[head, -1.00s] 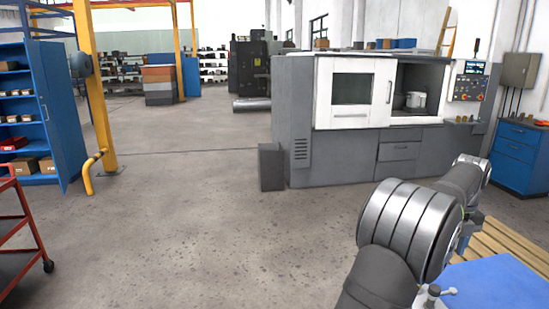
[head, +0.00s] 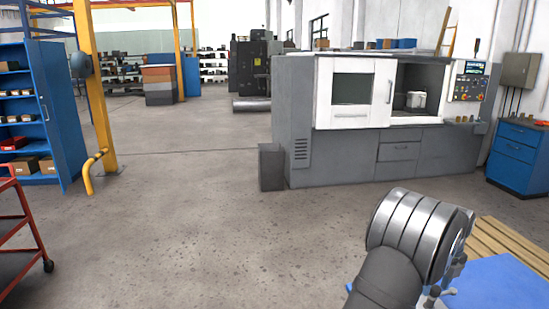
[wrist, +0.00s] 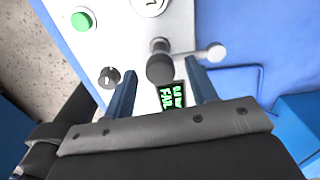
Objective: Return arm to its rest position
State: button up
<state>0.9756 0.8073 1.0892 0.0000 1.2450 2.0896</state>
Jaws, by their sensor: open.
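My gripper (wrist: 160,67) is open in the wrist view, its two dark blue fingers spread apart. Between and beyond them is a dark round-ended knob or post (wrist: 160,66) on a light grey panel (wrist: 190,22); I cannot tell its distance from the fingers, and nothing is visibly clamped. A small black display (wrist: 172,97) with green letters, apparently "FAIL", shows between the fingers. The panel also has a green button (wrist: 81,20), a dark knob (wrist: 109,77), a pale ball-ended lever (wrist: 215,52) and part of a dial (wrist: 149,4). In the head view the gripper is hidden.
A blue surface (head: 500,282) lies beside wooden slats (head: 510,243) at lower right. A grey-and-white machine (head: 350,120) stands behind. A blue cabinet (head: 522,155) is at right, a red cart (head: 28,235) at left. The floor between is open.

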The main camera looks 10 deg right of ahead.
jog(key=n, duration=1.4)
dwell(0.4)
